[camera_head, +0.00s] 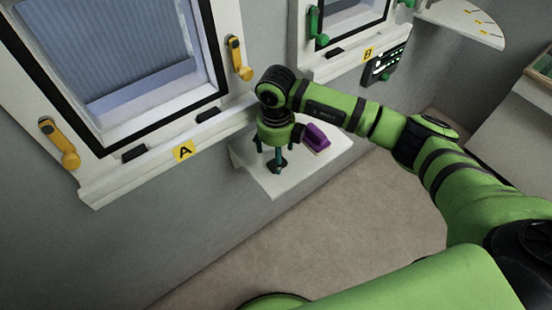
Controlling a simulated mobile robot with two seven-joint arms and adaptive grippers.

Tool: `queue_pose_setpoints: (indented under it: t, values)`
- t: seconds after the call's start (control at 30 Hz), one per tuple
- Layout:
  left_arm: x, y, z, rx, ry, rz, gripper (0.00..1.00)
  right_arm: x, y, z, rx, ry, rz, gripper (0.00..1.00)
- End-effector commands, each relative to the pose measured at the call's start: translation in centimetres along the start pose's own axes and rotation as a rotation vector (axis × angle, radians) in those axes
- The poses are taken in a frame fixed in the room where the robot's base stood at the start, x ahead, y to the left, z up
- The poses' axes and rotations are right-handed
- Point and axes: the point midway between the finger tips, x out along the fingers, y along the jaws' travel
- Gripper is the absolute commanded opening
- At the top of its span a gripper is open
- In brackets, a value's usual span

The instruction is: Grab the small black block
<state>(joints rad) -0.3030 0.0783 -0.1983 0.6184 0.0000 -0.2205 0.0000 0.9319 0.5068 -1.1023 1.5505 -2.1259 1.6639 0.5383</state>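My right gripper (277,158) points down over a small white shelf (265,182) on the wall below the windows. Its teal fingers are spread apart. A small dark shape (277,167) shows low between them at the shelf top; it may be the small black block, but the fingers partly hide it, and I cannot tell if they touch it. Similar small black pieces sit on the sill of window A, one at the left (133,153) and one at the right (207,115). My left gripper is not in view.
A purple block-like item with a pale underside (316,138) lies on the shelf, just right of the gripper. Yellow handles (240,58) flank window A. A black panel (383,66) is on the wall below window B. A white corner shelf (465,20) is at upper right.

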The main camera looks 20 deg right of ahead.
Motion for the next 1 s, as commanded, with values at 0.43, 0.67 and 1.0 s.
queue_pose_setpoints:
  t: [0.43, 0.67, 1.0]
  values:
    - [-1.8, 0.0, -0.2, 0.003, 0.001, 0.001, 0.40, 4.0, -0.4, -0.3, -0.003, 0.001, 0.001, 0.76]
    - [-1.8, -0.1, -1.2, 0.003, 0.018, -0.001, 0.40, 4.0, -0.4, -0.3, -0.003, 0.002, 0.001, 0.24]
    - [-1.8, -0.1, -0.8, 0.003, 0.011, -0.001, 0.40, 4.0, -0.4, -0.3, -0.002, 0.002, 0.001, 0.09]
